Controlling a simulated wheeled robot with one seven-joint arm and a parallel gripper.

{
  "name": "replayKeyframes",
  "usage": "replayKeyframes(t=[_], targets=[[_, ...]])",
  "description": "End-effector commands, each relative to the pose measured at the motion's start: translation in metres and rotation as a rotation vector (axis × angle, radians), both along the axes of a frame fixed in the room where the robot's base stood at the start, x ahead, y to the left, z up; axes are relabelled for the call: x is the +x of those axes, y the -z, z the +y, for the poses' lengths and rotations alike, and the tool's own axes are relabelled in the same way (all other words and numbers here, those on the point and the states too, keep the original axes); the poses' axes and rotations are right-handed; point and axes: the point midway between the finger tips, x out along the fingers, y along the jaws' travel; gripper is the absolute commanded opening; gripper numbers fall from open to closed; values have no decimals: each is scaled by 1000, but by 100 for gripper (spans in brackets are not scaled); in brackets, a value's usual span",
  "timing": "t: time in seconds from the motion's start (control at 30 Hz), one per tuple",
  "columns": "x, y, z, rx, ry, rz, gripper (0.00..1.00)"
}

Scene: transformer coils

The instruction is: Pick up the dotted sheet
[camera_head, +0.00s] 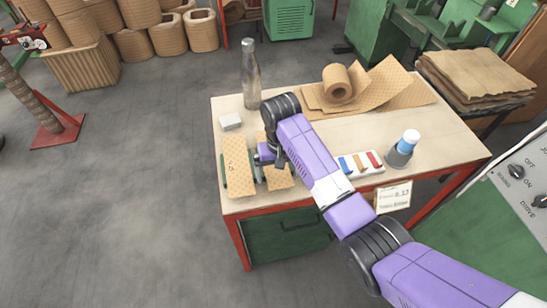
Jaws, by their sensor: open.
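A tan dotted sheet (236,160) lies at the left front of the workbench, long side running front to back. A second tan sheet (281,177) lies just right of it, partly hidden by my arm and gripper; its surface pattern is hard to make out. My gripper (259,174) is open at the end of my purple arm, low over the bench around the gap between the two sheets. The fingertips are small and partly hidden, so I cannot tell whether they touch either sheet.
A paper roll (338,82) rests on larger patterned sheets at the back.

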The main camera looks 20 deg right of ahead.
Motion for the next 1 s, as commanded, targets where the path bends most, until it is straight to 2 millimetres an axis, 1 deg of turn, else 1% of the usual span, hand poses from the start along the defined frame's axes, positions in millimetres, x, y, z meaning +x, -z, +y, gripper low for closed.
replayKeyframes(t=[0.77, 0.8, 0.87, 1.0], targets=[[0, 5, 0, 0, 0, 0, 98], [0, 5, 0, 0, 0, 0, 90], [0, 5, 0, 0, 0, 0, 79], [0, 5, 0, 0, 0, 0, 51]])
